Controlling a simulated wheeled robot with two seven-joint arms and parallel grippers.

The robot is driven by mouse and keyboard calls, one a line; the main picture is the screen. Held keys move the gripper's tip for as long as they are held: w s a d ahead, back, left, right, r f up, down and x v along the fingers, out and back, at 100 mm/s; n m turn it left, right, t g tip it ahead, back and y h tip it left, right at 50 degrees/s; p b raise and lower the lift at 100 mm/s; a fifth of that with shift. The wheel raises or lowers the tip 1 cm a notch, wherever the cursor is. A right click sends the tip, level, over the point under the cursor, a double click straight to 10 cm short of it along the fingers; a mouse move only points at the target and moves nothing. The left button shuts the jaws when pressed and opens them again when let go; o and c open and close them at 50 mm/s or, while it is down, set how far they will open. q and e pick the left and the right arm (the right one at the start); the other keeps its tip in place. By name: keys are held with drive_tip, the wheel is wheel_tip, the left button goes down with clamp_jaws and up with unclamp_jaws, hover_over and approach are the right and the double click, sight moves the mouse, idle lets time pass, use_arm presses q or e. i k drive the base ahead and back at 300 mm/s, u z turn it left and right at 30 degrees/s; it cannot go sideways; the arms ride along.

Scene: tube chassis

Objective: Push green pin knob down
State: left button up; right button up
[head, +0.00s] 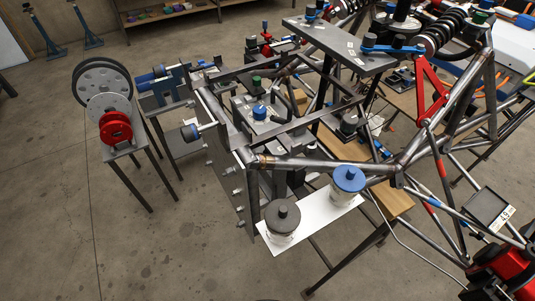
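A small green knob (257,80) stands upright on the fixture left of the frame's middle, just behind a blue knob (259,111) on a grey plate. A second, dark green cap (479,17) shows at the upper right by a black coil spring. I cannot tell from this view how far down either green part sits. Neither of my grippers is in view, and nothing of mine touches the knobs.
The tube chassis (445,105) fills the right side. A white plate (312,224) carries a grey-capped cylinder (283,217) and a blue-capped cylinder (348,180). A stand with red and grey discs (116,127) is at left. Floor is clear at lower left.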

sight(256, 79)
drive_tip(key=k, duration=1.25)
drive_tip(key=u, duration=0.1)
drive_tip(key=i, duration=0.1)
drive_tip(key=z, duration=0.95)
